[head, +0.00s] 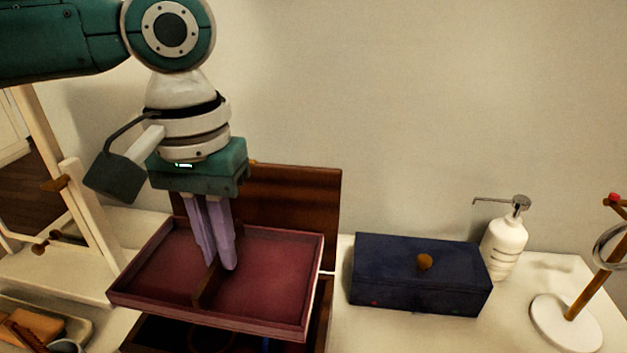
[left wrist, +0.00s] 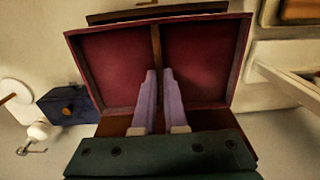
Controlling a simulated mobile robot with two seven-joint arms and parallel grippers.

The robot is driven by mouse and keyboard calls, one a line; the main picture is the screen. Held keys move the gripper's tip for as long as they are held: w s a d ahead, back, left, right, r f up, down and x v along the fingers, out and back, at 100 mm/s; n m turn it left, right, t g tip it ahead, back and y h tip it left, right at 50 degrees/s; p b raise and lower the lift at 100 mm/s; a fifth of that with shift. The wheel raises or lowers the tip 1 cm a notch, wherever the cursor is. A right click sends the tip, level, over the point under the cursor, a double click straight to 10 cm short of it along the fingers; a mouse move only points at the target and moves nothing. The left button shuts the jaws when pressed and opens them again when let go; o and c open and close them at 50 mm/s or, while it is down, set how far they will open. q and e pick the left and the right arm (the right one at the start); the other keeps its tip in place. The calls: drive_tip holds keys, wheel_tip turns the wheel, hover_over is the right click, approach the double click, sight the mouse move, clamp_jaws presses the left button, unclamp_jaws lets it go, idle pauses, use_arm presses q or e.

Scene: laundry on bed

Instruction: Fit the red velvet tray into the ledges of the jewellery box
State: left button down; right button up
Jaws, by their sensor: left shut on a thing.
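The red velvet tray (head: 265,278) has two compartments split by a wooden divider (head: 207,287). My left gripper (head: 222,268) is shut on that divider from above. The tray hangs over the open jewellery box (head: 318,320) and looks slightly tilted in the head view. The box's brown lid (head: 290,205) stands open behind it. The left wrist view shows the tray (left wrist: 110,62) with the fingers (left wrist: 158,72) at its divider and a box edge (left wrist: 160,11) beyond it. The tray hides most of the box's inside and its ledges. My right gripper is out of view.
A dark blue box (head: 400,280) with a knob stands right of the jewellery box. A white pump bottle (head: 504,246) and a round-based stand (head: 567,325) are farther right. A wooden frame (head: 80,205) and a small tray of items (head: 75,325) are at left.

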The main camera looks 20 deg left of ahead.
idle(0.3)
use_arm(q)
drive_tip(key=shift+r+p, duration=0.15)
drive_tip(key=shift+p, duration=0.8)
wheel_tip(320, 180, down, 6)
drive_tip(key=b, duration=0.3)
drive_tip(key=shift+p, duration=0.3)
idle(0.8)
drive_tip(key=shift+p, duration=0.5)
idle(0.4)
